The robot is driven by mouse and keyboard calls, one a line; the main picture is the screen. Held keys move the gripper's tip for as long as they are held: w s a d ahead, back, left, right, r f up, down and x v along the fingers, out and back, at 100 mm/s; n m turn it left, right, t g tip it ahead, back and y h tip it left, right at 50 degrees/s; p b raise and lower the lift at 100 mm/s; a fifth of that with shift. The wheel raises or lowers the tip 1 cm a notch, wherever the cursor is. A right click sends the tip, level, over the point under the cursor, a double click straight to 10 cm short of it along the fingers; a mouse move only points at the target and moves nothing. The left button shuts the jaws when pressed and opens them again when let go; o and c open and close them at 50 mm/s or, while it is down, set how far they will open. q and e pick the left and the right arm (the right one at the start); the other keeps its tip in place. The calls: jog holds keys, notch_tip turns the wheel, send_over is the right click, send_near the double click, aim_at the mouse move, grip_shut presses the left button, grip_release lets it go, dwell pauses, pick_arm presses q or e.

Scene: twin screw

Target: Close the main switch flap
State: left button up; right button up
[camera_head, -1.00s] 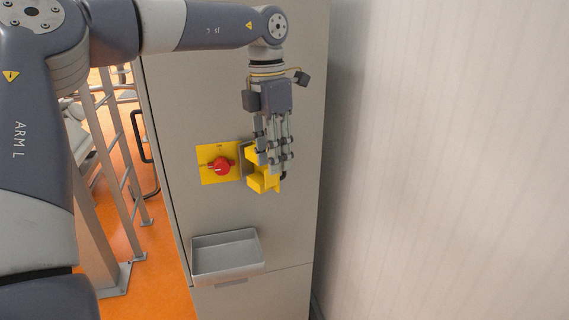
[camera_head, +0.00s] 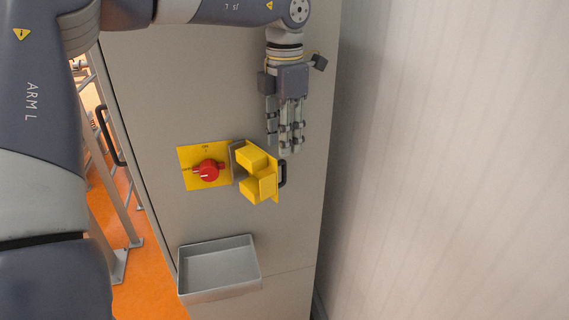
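The main switch is a red rotary knob (camera_head: 208,170) on a yellow plate (camera_head: 190,158) on the grey cabinet front. Its yellow flap (camera_head: 262,185) stands swung open to the right of the plate, with a dark handle (camera_head: 283,174) on its outer side. My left gripper (camera_head: 285,149) points down, just above the flap and its handle. It looks apart from the flap and holds nothing visible. Its fingers hang close together in this view, so their opening is unclear. My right gripper is out of view.
A grey open tray (camera_head: 215,243) is fixed to the cabinet (camera_head: 140,110) below the switch. A pale wall (camera_head: 450,160) stands close on the right. At left are a black door handle (camera_head: 108,137), metal railings and an orange floor.

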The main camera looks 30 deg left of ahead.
aim_at(284, 161)
pick_arm(q)
jog(key=f, duration=0.1)
jog(key=f+p, duration=0.1)
jog(key=f, duration=0.2)
jog(key=shift+s+d+f+p, duration=0.15)
jog(key=shift+s+f+p, duration=0.15)
jog(key=shift+s, duration=0.1)
jog(key=shift+w+a+f+p, duration=0.1)
jog(key=shift+w+f+p, duration=0.1)
jog(key=shift+f, duration=0.45)
jog(key=shift+w+a+f+p, duration=0.1)
jog(key=shift+w+f, duration=0.05)
jog(key=shift+f, duration=0.9)
jog(key=shift+s+d, duration=0.1)
grip_shut()
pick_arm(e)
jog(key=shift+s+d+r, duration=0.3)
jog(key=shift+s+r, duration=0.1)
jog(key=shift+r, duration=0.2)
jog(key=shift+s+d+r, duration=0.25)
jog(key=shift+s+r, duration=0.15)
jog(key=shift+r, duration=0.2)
